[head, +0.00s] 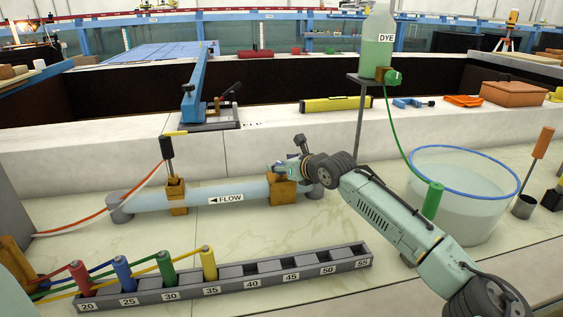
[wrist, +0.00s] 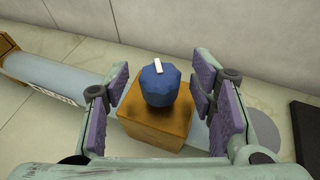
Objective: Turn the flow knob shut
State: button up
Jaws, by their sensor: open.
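In the wrist view a dark blue faceted flow knob (wrist: 160,88) sits on an orange-brown valve block (wrist: 157,123). A short white mark (wrist: 158,66) on its top runs nearly up and down the picture, roughly across the pipe. My gripper (head: 288,167) is over the same block (head: 284,191) in the head view, where it hides the knob. It is open. Its purple-padded fingers stand left and right of the knob, with gaps on both sides. The clear pipe (head: 228,194) with a FLOW label and left-pointing arrow runs through the block.
A numbered rack (head: 260,285) with several coloured plugs lies in front of the pipe. A tub (head: 462,200) of water stands right of my arm. A stand (head: 360,125) with a green DYE bottle (head: 376,45) rises behind. A second block (head: 177,197) sits further left on the pipe.

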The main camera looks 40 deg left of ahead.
jog(key=shift+w+a+f, duration=0.15)
jog(key=shift+a+f, duration=0.05)
jog(key=shift+a, duration=0.25)
jog(key=c, duration=1.1)
jog(key=shift+c, duration=0.2)
jog(key=shift+f+m+t, duration=0.1)
jog(key=shift+m+t, duration=0.2)
jog(key=shift+a+m+t+h+b, duration=0.1)
jog(key=shift+m+t+h+b, duration=0.8)
jog(key=shift+m+t+b, duration=0.4)
jog(key=shift+m+t+h, duration=1.3)
jog(key=shift+m, duration=0.2)
